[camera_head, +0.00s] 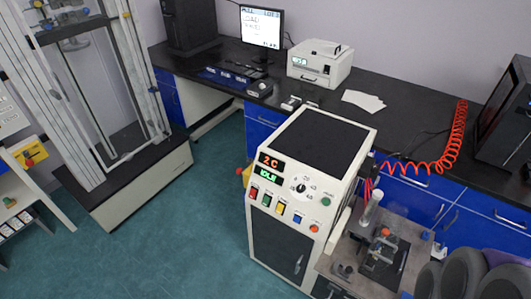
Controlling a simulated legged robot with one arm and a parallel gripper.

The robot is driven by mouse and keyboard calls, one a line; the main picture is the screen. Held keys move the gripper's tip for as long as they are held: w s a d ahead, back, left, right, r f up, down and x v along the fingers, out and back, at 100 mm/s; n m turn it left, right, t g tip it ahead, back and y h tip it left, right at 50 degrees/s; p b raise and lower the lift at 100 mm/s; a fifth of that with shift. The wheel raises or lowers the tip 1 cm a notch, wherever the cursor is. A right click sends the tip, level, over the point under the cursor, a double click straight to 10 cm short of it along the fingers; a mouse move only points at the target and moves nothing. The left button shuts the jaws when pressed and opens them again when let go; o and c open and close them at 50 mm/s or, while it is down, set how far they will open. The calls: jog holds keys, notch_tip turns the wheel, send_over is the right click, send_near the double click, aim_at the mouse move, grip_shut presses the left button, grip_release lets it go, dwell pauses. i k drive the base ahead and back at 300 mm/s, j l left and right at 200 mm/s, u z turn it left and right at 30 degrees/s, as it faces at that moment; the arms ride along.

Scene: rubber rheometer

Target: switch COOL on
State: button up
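The rheometer (287,181) is a cream cabinet with a dark top, standing on the floor in the middle of the view. Its front panel has an orange-red display (271,161) over a green display (265,175). A dial (301,188) and a green round button (326,201) sit to their right.
A metal work table with a fixture (381,248) adjoins the cabinet's right side. A tall glazed frame machine (105,110) stands at left. A black-topped bench (300,98) runs behind, with a monitor (261,27) and a coiled red hose (440,155). Green floor is clear in front-left.

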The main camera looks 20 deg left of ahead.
aim_at(251, 195)
jog(key=u, duration=1.25)
